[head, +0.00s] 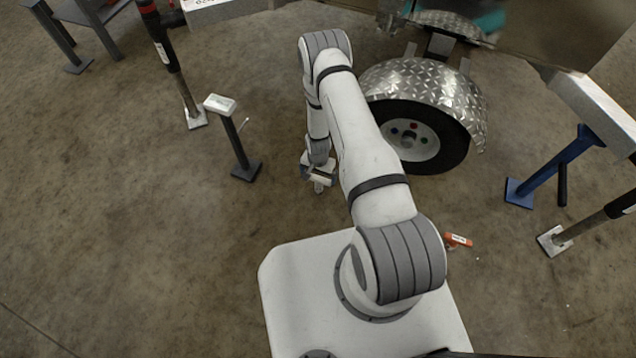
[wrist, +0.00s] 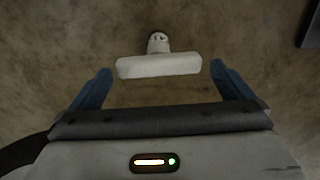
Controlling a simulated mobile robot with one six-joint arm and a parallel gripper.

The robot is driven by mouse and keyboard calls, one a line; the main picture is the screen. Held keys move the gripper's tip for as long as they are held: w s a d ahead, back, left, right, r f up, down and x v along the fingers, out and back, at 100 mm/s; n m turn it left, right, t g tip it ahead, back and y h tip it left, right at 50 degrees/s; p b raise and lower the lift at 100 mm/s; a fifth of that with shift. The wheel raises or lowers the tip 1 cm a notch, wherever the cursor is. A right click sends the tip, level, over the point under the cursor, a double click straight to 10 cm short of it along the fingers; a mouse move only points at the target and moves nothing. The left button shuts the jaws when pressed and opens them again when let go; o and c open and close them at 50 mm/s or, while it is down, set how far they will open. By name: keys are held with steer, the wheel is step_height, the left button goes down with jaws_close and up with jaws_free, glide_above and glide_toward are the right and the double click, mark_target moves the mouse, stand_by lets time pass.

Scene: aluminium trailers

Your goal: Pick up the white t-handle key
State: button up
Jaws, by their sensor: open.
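The white t-handle key (wrist: 158,66) shows in the wrist view, with its pale crossbar running left to right and a short round stem end behind it. My gripper (wrist: 161,73) is open and empty, its two blue fingers to the left and right of the crossbar with a gap on each side. I cannot tell how far the key lies beyond the fingertips. In the head view my gripper (head: 318,174) hangs low over the floor, left of the trailer wheel. A small pale piece shows just below it; I cannot tell if it is the key.
The trailer wheel (head: 412,138) under its diamond-plate fender (head: 430,85) stands right of my arm. A dark post with a white top (head: 220,104) stands to the left. A blue stand (head: 550,168) and an orange item (head: 458,240) are to the right.

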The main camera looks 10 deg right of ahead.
mark_target(319, 177)
steer(key=f+b, duration=0.1)
steer(key=f, duration=0.2)
steer(key=f+b, duration=0.1)
steer(key=f, duration=0.2)
steer(key=shift+d, duration=0.2)
steer(key=shift+w+r, duration=0.1)
steer(key=shift+r, duration=0.05)
steer(key=shift+c, duration=0.6)
steer(key=c, duration=0.9)
